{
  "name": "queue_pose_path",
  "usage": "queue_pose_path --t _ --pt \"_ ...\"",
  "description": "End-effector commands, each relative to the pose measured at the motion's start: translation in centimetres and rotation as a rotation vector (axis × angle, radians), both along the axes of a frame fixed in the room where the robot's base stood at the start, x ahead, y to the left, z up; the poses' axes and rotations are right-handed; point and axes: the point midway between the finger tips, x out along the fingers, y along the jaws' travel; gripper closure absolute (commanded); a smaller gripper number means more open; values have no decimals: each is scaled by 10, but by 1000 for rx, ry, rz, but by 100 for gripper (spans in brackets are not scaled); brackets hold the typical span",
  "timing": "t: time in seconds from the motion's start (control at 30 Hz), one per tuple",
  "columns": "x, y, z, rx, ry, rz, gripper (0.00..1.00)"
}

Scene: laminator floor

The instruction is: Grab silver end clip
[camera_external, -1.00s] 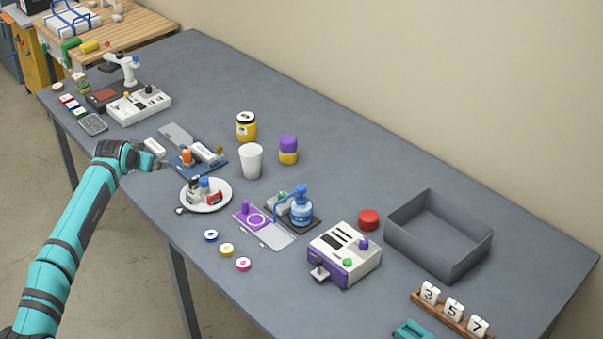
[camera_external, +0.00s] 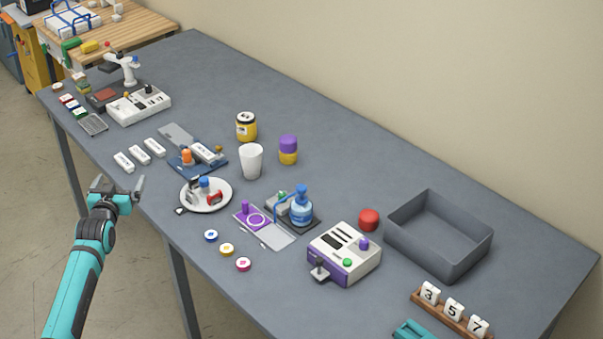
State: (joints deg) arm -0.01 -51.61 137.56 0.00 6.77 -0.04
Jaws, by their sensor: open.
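I cannot pick out a silver end clip with certainty. A small dark-and-silver piece (camera_external: 181,210) lies at the near-left edge of the white round plate (camera_external: 221,204), but it is too small to name. The plate carries several small items, including a blue-topped one and a red one. My gripper (camera_external: 122,186) is open and empty at the table's front edge, left of the plate and apart from it. It is near three white labelled blocks (camera_external: 139,153) but not visibly touching them.
A blue board (camera_external: 213,168) with an orange knob, a white cup (camera_external: 251,161) and two jars stand behind the plate. A blue pump bottle (camera_external: 301,210), a white-purple machine (camera_external: 344,255) and a grey bin (camera_external: 459,256) stand to the right. Bare table lies along the back.

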Motion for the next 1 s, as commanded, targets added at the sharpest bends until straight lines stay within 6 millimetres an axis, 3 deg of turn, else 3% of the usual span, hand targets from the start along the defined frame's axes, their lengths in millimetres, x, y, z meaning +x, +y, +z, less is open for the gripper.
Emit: queue_pose_path --t 0.23,0.37,0.67,0.83,1.0 --pt "0 0 0 0 1 0 2" --pt "0 0 0 1 1 0 27" --pt "1 0 -2 3 8 1 27" --pt "17 8 -28 37 119 13 27" --pt "42 17 -81 95 340 -27 27"
